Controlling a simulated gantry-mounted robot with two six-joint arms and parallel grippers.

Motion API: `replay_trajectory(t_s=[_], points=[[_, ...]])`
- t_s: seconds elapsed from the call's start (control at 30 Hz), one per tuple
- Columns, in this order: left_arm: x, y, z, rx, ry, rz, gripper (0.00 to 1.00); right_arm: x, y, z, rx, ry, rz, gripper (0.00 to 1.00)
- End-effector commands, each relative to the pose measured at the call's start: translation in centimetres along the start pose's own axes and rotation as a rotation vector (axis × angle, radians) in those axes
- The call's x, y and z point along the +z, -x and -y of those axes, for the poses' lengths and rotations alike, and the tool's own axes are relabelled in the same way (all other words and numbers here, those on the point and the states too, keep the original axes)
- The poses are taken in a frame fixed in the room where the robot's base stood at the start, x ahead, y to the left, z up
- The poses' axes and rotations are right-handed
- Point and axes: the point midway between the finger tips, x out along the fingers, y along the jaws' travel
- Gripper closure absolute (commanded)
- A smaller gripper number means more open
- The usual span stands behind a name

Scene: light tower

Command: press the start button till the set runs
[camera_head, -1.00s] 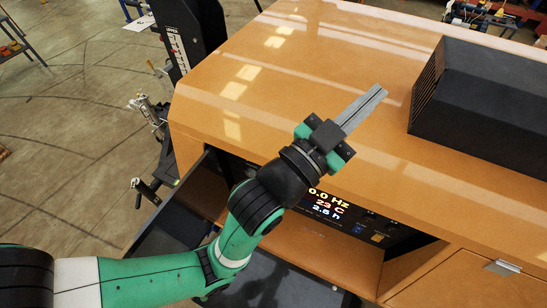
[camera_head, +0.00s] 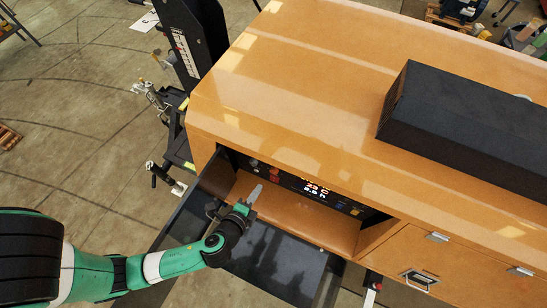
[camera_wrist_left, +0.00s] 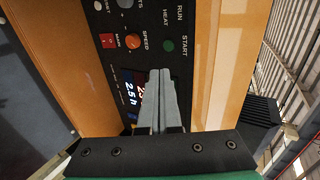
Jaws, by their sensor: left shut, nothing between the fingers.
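In the left wrist view the green button (camera_wrist_left: 168,46) lies beside the label START, dark and unlit-looking. My left gripper (camera_head: 256,190) is shut and empty, in front of the panel's left part. In the wrist view its fingertips (camera_wrist_left: 160,73) appear just below the green button and cover part of the display (camera_wrist_left: 132,92). I cannot tell how far they are from the panel; no contact shows. The display reads about 2.5 h. My right gripper is not in view.
The cabinet top (camera_head: 300,80) overhangs the recess and carries a black box (camera_head: 470,125).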

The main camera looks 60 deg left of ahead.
Motion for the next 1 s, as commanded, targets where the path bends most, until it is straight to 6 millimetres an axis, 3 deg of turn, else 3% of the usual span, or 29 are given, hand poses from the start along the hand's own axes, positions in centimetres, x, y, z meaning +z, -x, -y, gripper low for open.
replay_trajectory(t_s=[0.17, 0.4, 0.73, 1.0], points=[[-0.1, -0.4, -0.2, -0.001, 0.004, 0.0, 1.0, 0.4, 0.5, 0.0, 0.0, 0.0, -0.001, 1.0], [0.0, -3.3, -0.8, -0.005, 0.011, 0.002, 1.0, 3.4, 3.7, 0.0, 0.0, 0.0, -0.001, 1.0], [0.0, -10.1, 0.2, -0.001, 0.007, 0.003, 1.0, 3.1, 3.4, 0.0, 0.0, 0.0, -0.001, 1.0], [-0.1, -13.1, 2.0, 0.0, 0.006, -0.001, 1.0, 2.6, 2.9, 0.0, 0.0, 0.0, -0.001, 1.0]])
